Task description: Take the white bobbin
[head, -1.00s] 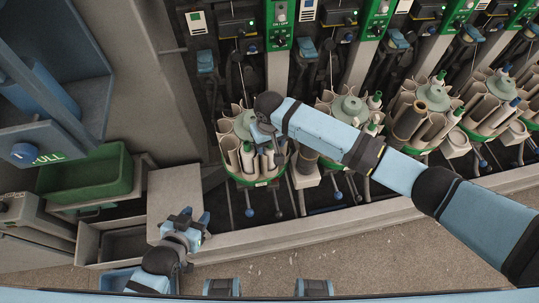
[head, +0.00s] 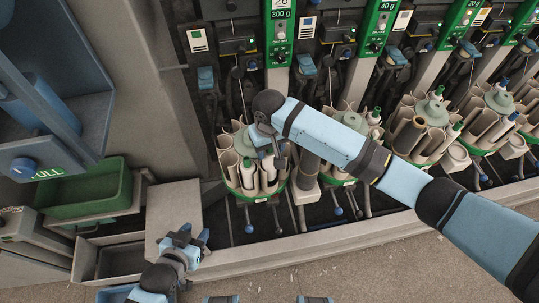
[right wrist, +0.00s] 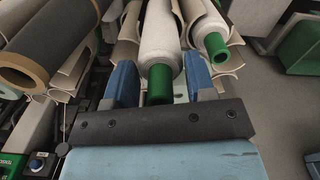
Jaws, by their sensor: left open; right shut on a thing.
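The white bobbin (right wrist: 157,45) with a green end lies between the two blue fingers of my right gripper (right wrist: 159,76) in the right wrist view. My right gripper is shut on it. In the head view my right gripper (head: 268,142) is over the leftmost round magazine (head: 247,194), and the white bobbin (head: 268,168) shows just below the fingers, still among the magazine's pockets. Another white bobbin (head: 247,173) stands in a pocket to its left. It cannot be told whether the held bobbin is lifted. My left gripper (head: 189,240) is open and empty at lower left.
More magazines (head: 417,138) stand in a row to the right. A dark tube (head: 308,168) stands beside the leftmost one. A green bin (head: 88,203) and an open grey box (head: 121,262) are at the left. A flat grey top (head: 172,208) beside them is clear.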

